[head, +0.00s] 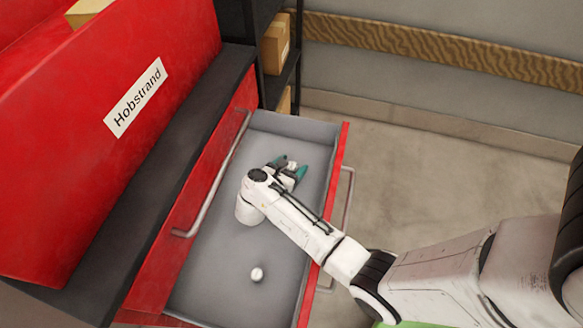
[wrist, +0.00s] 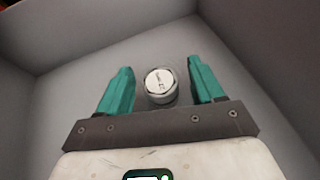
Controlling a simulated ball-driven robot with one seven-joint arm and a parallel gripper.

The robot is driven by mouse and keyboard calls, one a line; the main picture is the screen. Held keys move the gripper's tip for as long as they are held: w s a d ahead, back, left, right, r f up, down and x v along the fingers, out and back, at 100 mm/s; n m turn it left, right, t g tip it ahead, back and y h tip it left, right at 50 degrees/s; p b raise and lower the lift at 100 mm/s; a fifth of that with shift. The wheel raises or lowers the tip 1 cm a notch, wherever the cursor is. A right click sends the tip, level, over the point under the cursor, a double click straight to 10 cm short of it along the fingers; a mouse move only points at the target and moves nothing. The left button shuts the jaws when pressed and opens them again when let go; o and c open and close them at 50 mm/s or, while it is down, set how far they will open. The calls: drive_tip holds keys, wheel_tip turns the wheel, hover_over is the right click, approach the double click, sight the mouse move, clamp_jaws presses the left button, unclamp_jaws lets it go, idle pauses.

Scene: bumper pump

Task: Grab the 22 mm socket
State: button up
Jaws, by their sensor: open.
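A short silver socket (wrist: 161,87) stands upright on the drawer floor between the two teal fingers of my gripper (wrist: 160,72) in the wrist view. Small dark marking shows on its top, too small to read surely. My gripper is open, with a gap between the socket and each finger. In the head view my gripper (head: 288,170) is down inside the open drawer, towards its far end, and the socket there is mostly hidden by the fingers. A second silver socket (head: 257,274) stands alone nearer the drawer's near end.
The open drawer (head: 285,125) has grey walls and a red front (head: 335,170) with a metal handle. The red cabinet (head: 70,130) labelled Hobstrand stands at left. A dark shelf with boxes (head: 275,45) is behind. Most of the drawer floor is bare.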

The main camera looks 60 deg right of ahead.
drive_tip(key=shift+c, duration=0.4)
drive_tip(key=c, duration=1.1)
drive_tip(key=shift+o, duration=0.2)
drive_tip(key=shift+r, duration=0.15)
